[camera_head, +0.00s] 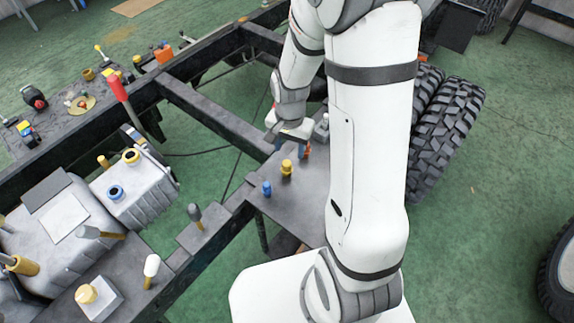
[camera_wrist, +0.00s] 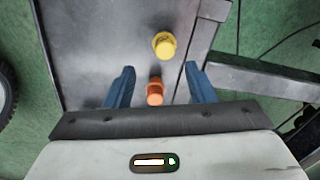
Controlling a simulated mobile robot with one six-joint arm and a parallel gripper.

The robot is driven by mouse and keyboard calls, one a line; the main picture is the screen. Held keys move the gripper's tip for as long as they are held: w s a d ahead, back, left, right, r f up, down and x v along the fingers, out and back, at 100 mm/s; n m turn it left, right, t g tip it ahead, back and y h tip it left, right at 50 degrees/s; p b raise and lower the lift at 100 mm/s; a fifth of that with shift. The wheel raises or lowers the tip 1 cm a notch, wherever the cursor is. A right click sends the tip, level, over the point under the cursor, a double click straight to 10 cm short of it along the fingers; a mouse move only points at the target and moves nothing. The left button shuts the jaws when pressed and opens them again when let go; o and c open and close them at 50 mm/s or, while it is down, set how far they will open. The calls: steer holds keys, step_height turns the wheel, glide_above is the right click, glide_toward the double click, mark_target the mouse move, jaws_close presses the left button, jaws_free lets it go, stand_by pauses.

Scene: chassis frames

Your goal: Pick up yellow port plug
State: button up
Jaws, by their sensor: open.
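The yellow port plug (camera_head: 287,167) stands on a dark metal plate on the chassis, with a blue plug close by. In the wrist view the yellow plug (camera_wrist: 164,45) is just beyond the fingertips, near the middle. My gripper (camera_wrist: 161,69) is open, with its two blue fingers apart and nothing held. An orange plug (camera_wrist: 155,91) shows between the fingers, nearer the palm in the picture. I cannot tell the height of the fingers above the plate. In the head view my arm hides part of the plate.
The blue plug (camera_head: 267,188) stands left of the yellow one. The plate (camera_wrist: 90,50) is bounded by a frame rail on the right in the wrist view. Large tyres (camera_head: 445,120) stand right of my arm.

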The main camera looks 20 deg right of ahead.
mark_target(287, 162)
steer(key=shift+w+a+f+p, duration=0.15)
steer(key=shift+f+p, duration=0.1)
steer(key=shift+f, duration=1.6)
steer(key=shift+w+a+f+p, duration=0.1)
steer(key=shift+a+f+p, duration=0.1)
steer(key=shift+f, duration=1.65)
steer(key=shift+c, duration=0.4)
steer(key=c, duration=1)
steer(key=shift+r, duration=0.1)
